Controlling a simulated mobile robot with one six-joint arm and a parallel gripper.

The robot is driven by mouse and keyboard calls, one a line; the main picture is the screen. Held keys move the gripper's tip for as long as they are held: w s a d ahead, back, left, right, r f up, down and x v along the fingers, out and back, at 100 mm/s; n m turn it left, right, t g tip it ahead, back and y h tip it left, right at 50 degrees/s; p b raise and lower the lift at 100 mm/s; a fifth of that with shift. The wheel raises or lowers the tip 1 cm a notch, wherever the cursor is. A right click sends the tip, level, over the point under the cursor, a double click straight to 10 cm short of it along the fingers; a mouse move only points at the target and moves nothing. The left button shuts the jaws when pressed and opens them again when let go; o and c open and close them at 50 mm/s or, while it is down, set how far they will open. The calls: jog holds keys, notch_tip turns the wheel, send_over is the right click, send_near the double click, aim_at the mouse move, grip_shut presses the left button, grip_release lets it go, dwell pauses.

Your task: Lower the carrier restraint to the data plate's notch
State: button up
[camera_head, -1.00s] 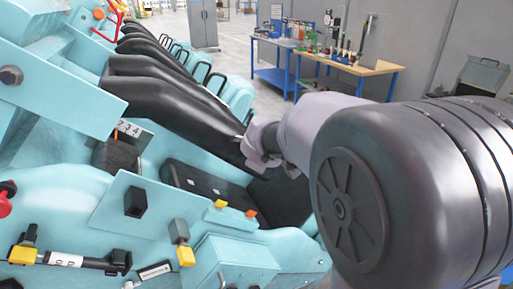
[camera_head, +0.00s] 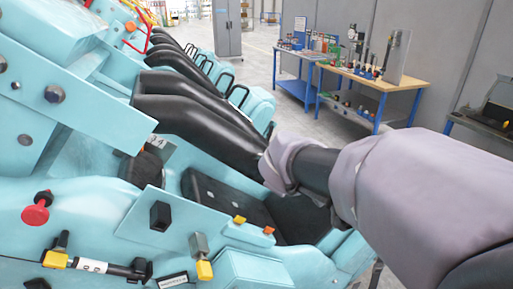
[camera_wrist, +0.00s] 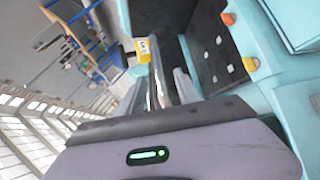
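The carrier restraint shows as long black padded arms (camera_head: 195,115) sloping down over a dark seat (camera_head: 225,200) in the head view. A small numbered plate (camera_head: 158,142) with a visible "4" sits left of the seat; I cannot make out a notch on it. My gripper's fingertips are hidden in the head view, where my wrist ends against the near padded arm. In the wrist view my gripper (camera_wrist: 160,95) has its grey fingers apart, with a shiny bar (camera_wrist: 154,75) between them. Whether they touch the bar is unclear. A yellow labelled piece (camera_wrist: 143,50) shows beyond.
A red knob (camera_head: 37,213), a yellow-tipped fitting (camera_head: 203,268) and a black block (camera_head: 160,215) stand out from the turquoise frame at the near left. More rows of seats run to the back. A workbench (camera_head: 385,82) stands beyond, with open grey floor between.

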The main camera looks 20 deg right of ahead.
jog(key=p+v, duration=0.2)
jog(key=v, duration=0.5)
jog(key=shift+s+r, duration=0.25)
jog(key=shift+s, duration=0.1)
jog(key=shift+a, duration=0.1)
jog(key=s+a+f+m+g+y+b, duration=0.1)
jog(key=s+a+f+m+y+b, duration=0.2)
jog(key=s+a+f+m, duration=0.3)
jog(key=s+a+f+m+g+y+b, duration=0.2)
jog(key=s+a+f+m, duration=0.3)
jog(key=s, duration=0.7)
notch_tip(320, 180, down, 2)
jog(key=shift+s+a+f+m+y+b, duration=0.1)
jog(key=shift+s+a+m+y+b, duration=0.3)
jog(key=shift+a+y+b, duration=0.4)
jog(key=shift+w+d, duration=0.1)
jog(key=shift+d, duration=0.15)
